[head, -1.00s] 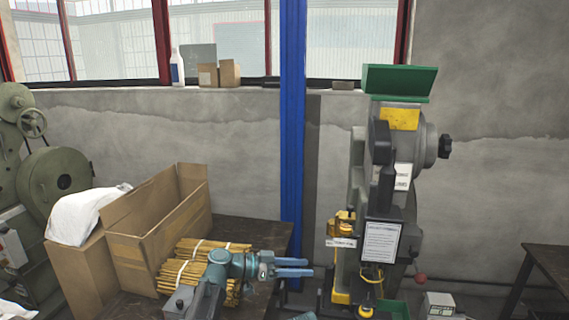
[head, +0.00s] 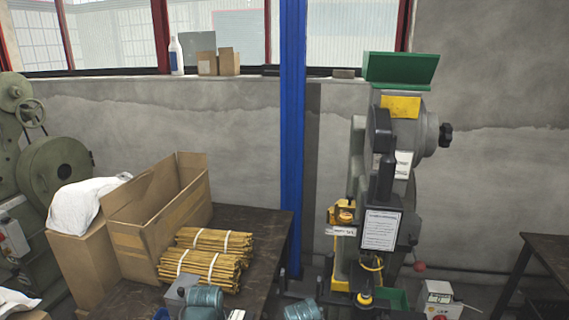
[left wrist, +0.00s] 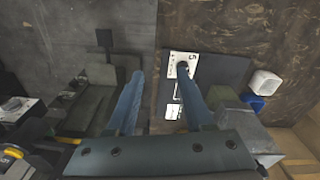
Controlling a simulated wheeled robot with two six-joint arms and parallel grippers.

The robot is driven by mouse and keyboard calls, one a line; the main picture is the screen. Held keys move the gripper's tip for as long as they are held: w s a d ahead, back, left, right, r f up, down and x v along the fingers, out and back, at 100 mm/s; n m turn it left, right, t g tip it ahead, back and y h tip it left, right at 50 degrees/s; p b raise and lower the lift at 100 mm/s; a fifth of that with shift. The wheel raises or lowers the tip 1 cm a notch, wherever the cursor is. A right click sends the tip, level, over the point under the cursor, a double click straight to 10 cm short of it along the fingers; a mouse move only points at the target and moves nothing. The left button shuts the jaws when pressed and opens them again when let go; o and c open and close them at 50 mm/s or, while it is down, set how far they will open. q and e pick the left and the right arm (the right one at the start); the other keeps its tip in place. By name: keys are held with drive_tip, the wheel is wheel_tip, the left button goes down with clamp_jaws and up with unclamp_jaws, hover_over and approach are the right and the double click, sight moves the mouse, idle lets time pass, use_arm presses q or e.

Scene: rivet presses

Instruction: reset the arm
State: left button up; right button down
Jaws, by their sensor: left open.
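My left gripper (left wrist: 160,80) shows in the left wrist view with its two blue fingers spread apart and nothing between them. Below it lie a dark floor area and a brown, worn table top. In the head view the left gripper's fingers are out of sight; only teal arm parts of mine show at the bottom edge. My right gripper is in neither view.
The table (head: 250,225) holds bundled yellow-brown sticks (head: 205,262) and an open cardboard box (head: 150,240). A rivet press (head: 385,180) stands right of a blue post (head: 292,140).

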use_arm(q)
drive_tip(key=s+d+m+g+y, duration=0.1)
drive_tip(key=s+d+m, duration=0.2)
drive_tip(key=s+d, duration=0.3)
drive_tip(key=d, duration=0.4)
drive_tip(key=shift+d+m, duration=0.25)
drive_tip(key=shift+m, duration=0.05)
drive_tip(key=shift+s+r, duration=0.1)
idle(1.3)
